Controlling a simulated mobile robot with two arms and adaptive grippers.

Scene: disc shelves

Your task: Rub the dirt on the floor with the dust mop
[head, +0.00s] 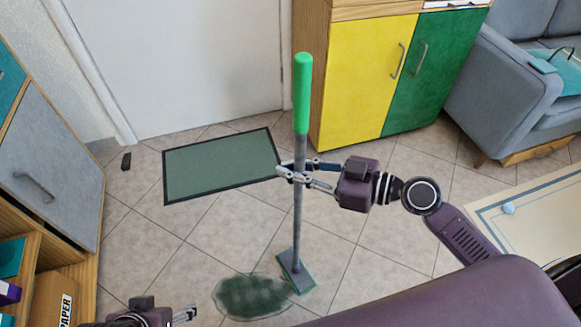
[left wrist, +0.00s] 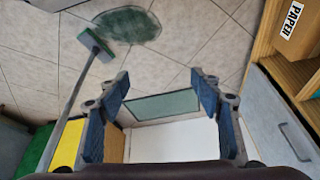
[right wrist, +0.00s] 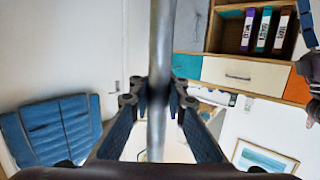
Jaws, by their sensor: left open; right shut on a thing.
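The dust mop has a green grip (head: 302,95), a grey pole (head: 297,215) and a flat grey-green head (head: 296,272). It stands nearly upright, with the head low at the floor. The dirt (head: 248,297) is a dark green patch on the tiles. The mop head lies at the patch's right edge; the left wrist view shows the head (left wrist: 94,43) beside the dirt (left wrist: 130,25). My right gripper (head: 293,174) is shut on the pole below the green grip; the pole (right wrist: 160,60) runs between its fingers. My left gripper (head: 188,314) is open and empty, left of the dirt.
A green dark-edged mat (head: 220,165) lies before the white door (head: 180,60). A yellow and green cabinet (head: 368,80) and a grey sofa (head: 515,105) stand at the back right. Wooden shelves (head: 85,275) border the left. A pale rug (head: 530,225) lies right. Tiles around the mop are clear.

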